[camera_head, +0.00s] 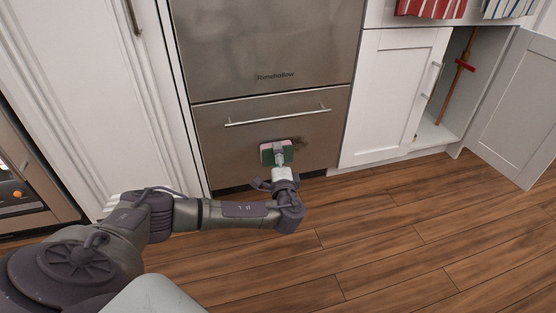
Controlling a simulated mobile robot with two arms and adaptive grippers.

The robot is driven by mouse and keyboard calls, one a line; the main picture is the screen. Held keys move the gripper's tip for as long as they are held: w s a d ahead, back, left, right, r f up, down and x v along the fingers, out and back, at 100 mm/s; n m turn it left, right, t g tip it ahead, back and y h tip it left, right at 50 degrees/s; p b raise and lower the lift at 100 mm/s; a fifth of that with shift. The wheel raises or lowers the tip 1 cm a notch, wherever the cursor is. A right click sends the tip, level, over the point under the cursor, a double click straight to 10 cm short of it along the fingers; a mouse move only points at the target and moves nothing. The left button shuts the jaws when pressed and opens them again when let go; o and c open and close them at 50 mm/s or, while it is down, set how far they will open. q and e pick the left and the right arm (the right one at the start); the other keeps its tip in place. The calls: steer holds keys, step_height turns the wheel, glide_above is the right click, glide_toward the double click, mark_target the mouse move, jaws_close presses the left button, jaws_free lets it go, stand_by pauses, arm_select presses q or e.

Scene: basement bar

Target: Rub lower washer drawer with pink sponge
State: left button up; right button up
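The lower washer drawer (225,142) is stainless steel with a horizontal bar handle (278,117), and it is closed. A dark smudge (300,144) shows on its front below the handle. My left gripper (279,157) reaches in from the left and holds the pink sponge (267,147), which has a green side, at the drawer front beside the smudge. The sponge looks to be against or very near the drawer; exact contact is hard to tell. The gripper covers part of the sponge. My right gripper is not in view.
The upper washer panel (265,50) is above the drawer. A white cabinet (390,90) stands to the right, with an open door (515,110) at the far right. An oven (30,175) is at the left. The wooden floor (400,250) in front is clear.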

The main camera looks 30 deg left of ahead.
arm_select(q)
steer(key=shift+w+a, duration=0.25)
steer(key=shift+a, duration=0.05)
